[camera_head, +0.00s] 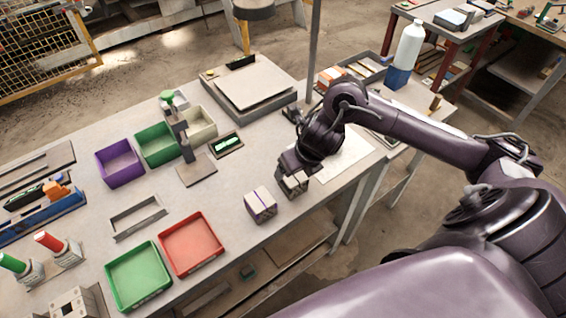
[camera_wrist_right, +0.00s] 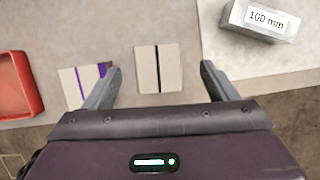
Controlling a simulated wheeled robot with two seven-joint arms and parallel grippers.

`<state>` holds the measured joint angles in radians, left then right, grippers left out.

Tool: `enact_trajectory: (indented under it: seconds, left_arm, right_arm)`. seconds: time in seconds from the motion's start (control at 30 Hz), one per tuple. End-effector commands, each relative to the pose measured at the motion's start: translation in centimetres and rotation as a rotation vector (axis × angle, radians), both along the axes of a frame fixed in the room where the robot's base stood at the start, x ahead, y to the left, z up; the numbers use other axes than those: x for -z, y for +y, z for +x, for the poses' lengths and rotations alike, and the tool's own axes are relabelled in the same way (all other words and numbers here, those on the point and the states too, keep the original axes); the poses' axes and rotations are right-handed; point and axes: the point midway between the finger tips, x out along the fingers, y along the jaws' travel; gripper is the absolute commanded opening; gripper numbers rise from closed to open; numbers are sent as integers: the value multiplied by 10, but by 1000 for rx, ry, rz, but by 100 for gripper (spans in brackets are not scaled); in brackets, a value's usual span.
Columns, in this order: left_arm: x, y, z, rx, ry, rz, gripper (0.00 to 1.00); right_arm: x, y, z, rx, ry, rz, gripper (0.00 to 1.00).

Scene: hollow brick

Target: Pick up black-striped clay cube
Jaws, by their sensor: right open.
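The black-striped clay cube (camera_wrist_right: 147,72) is pale grey with one dark stripe across its top. In the right wrist view it lies between the lines of my two fingers, with a gap on each side. My right gripper (camera_wrist_right: 161,70) is open and above it. In the head view my right gripper (camera_head: 294,175) hides part of the cube (camera_head: 296,184), near the table's front edge. A similar cube with a purple stripe (camera_head: 260,205) stands to its left, also seen in the wrist view (camera_wrist_right: 72,88) beside the left finger. My left gripper is not in view.
A block marked "100 mm" (camera_wrist_right: 262,20) lies on a white sheet (camera_head: 345,158) right of the cube. Red (camera_head: 191,244) and green (camera_head: 139,276) trays are at front left. A drill-like stand (camera_head: 186,145) and purple bin (camera_head: 119,163) are farther back.

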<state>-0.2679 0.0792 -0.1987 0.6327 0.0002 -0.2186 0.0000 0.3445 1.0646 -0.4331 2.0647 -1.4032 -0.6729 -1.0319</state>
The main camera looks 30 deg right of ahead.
Motion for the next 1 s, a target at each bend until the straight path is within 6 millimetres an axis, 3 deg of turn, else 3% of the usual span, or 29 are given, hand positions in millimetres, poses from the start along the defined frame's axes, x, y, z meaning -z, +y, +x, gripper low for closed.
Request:
enact_trajectory:
  seconds: [0.37, 0.47, 0.6, 0.7, 0.83, 1.0]
  left_arm:
    - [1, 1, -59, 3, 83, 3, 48]
    - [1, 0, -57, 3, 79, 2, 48]
    - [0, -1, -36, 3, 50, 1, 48]
    - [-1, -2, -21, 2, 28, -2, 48]
    - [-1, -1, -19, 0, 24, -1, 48]
    - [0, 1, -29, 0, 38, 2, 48]
  right_arm:
    - [44, 3, 13, 4, 7, 5, 80]
    - [59, 3, 19, 4, 5, 4, 80]
    - [70, 3, 24, 3, 2, 2, 80]
    - [72, 3, 25, 2, 1, 2, 80]
    - [72, 3, 25, 2, 1, 2, 80]
    - [71, 3, 25, 2, 1, 2, 60]
